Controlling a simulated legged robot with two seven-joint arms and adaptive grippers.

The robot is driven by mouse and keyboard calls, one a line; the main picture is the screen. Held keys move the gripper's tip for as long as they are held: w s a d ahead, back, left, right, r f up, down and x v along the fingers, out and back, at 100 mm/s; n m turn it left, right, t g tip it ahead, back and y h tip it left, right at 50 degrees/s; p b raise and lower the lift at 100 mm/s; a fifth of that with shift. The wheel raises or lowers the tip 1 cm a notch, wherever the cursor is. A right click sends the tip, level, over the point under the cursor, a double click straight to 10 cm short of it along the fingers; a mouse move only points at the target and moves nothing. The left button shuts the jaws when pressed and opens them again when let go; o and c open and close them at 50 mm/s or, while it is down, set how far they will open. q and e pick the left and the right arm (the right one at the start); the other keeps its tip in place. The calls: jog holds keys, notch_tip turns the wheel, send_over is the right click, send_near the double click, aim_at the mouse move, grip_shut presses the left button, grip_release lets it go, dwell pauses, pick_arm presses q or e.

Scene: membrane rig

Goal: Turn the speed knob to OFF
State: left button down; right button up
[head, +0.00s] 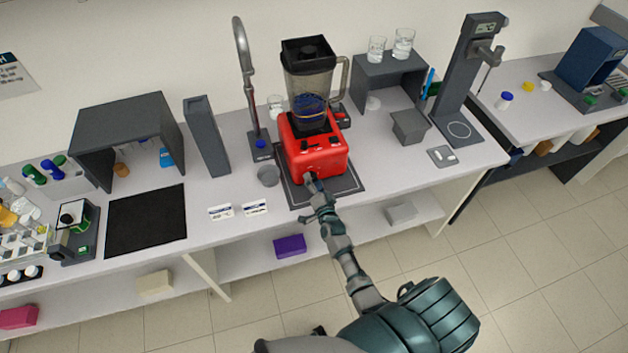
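A red blender base (324,157) stands on a dark mat (347,184) near the bench's front edge. Its dark see-through jar (309,85) with a black lid is seated on top. My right arm reaches up from the bottom of the head view. My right gripper (309,177) is at the lower front face of the base, at or very close to it. The speed knob cannot be made out; the gripper covers part of that front face. The gripper is too small to tell whether its fingers are open or shut. My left gripper is not in view.
Two cards (255,208) lie left of the mat. A grey shelf (391,75) bearing glasses stands behind on the right.

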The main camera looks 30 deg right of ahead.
jog(key=shift+w+r, duration=0.15)
jog(key=v, duration=1.2)
jog(key=s+a+f+n+g+y+b, duration=0.1)
jog(key=s+a+f+n+g+b, duration=0.3)
jog(key=f, duration=0.8)
jog(key=s+a+f+n+g+y+p, duration=0.15)
jog(key=s+f, duration=0.35)
jog(key=f, duration=0.6)
jog(key=s+a+f+n+g+y+b, duration=0.25)
jog(key=s+a+f, duration=0.2)
jog(key=f, duration=0.75)
jog(key=s+f+n+g+b, duration=0.1)
jog(key=s+f+n+g, duration=0.1)
jog(key=s+f, duration=0.4)
jog(key=s+d+f+n+g+b, duration=0.1)
jog(key=s+f+n+g, duration=0.2)
jog(key=s, duration=1)
jog(key=s+f+n+g+h+b, duration=0.1)
jog(key=s+f+n+g, duration=0.2)
jog(key=s+f, duration=0.6)
jog(key=shift+s+d, duration=0.25)
jog(key=shift+s, duration=0.6)
